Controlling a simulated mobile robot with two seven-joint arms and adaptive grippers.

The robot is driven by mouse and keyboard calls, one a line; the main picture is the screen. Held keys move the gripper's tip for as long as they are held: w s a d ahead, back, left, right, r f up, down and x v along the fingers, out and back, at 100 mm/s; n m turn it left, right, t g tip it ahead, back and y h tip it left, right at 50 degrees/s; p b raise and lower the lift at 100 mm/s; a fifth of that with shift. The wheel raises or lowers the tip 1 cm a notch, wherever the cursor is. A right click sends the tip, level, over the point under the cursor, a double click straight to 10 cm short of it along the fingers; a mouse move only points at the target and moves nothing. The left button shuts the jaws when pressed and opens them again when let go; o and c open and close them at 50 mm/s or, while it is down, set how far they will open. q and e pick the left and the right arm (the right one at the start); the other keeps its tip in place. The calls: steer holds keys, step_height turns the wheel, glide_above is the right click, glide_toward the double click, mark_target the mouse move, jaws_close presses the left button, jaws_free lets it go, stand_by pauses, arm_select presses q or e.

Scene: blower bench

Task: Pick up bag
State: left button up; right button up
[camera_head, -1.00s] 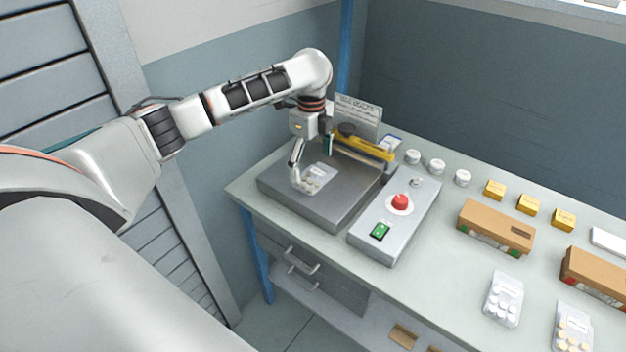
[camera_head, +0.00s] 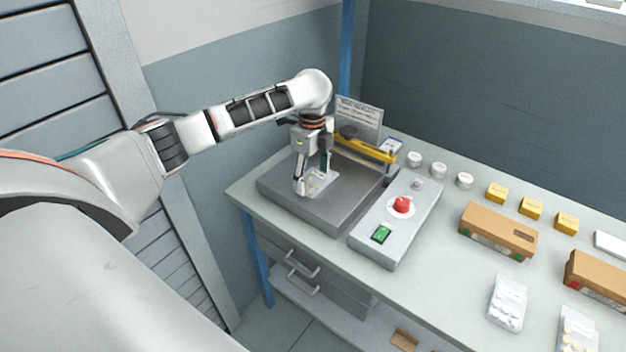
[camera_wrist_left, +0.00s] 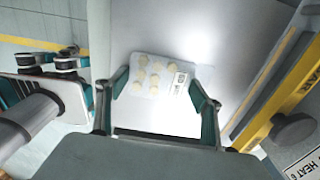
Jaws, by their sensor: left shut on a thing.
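The clear bag (camera_head: 325,182) with pale round tablets lies on the dark grey flat top of the sealing machine (camera_head: 340,211). My left gripper (camera_head: 312,181) is down over the bag from above, with a finger on either side of it. In the left wrist view the bag (camera_wrist_left: 156,75), with a small printed label, sits between the two fingertips (camera_wrist_left: 163,90) of my left gripper, shut on it. The bag appears to be still at the machine top. Part of it is hidden by the gripper in the head view. My right gripper does not show.
A yellow bar (camera_head: 365,148) and an upright sign stand behind the bag. A grey control box (camera_head: 396,222) with a red button is to the right. Further right are white jars, yellow boxes, brown cartons (camera_head: 498,232) and more bags (camera_head: 507,302).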

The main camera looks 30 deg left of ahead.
arm_select(q)
step_height(320, 180, up, 8)
steer(key=shift+w+r+p, duration=0.1)
steer(key=shift+r+p, duration=0.1)
steer(key=shift+p, duration=0.75)
step_height(320, 180, up, 10)
steer(key=r, duration=0.1)
glide_above(314, 178)
step_height(314, 178, down, 14)
steer(key=shift+f, duration=2.6)
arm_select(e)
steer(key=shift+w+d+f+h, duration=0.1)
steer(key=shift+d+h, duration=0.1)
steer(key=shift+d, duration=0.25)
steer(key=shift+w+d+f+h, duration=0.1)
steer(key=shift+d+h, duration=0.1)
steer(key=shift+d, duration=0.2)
arm_select(q)
steer(key=shift+f, duration=0.1)
